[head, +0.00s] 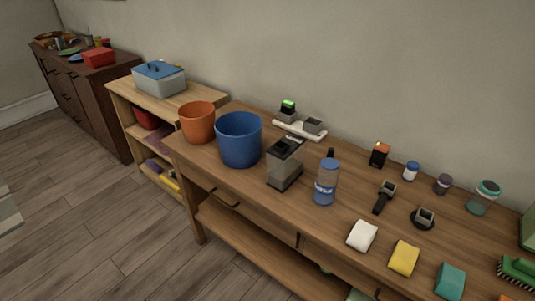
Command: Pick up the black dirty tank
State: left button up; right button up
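A dark tank (285,168) stands upright on the long wooden table, with a black top and base and a see-through greyish body. It is the only thing that looks like the black dirty tank, but I cannot tell whether there is dirt in it. Neither of my grippers is in view.
A shelf unit (123,90) and dark cabinet (112,115) stand left. The floor in front is clear.

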aim_at(285, 157)
jog(key=i+j+z, duration=0.1)
jog(key=j+z, duration=0.15)
jog(key=z, duration=0.15)
jog(key=i+j+z, duration=0.1)
jog(key=j+z, duration=0.15)
jog(key=z, duration=0.15)
jog(key=i+j+z, duration=0.15)
jog(key=j, duration=0.35)
jog(key=j+z, duration=0.2)
jog(key=j, duration=0.3)
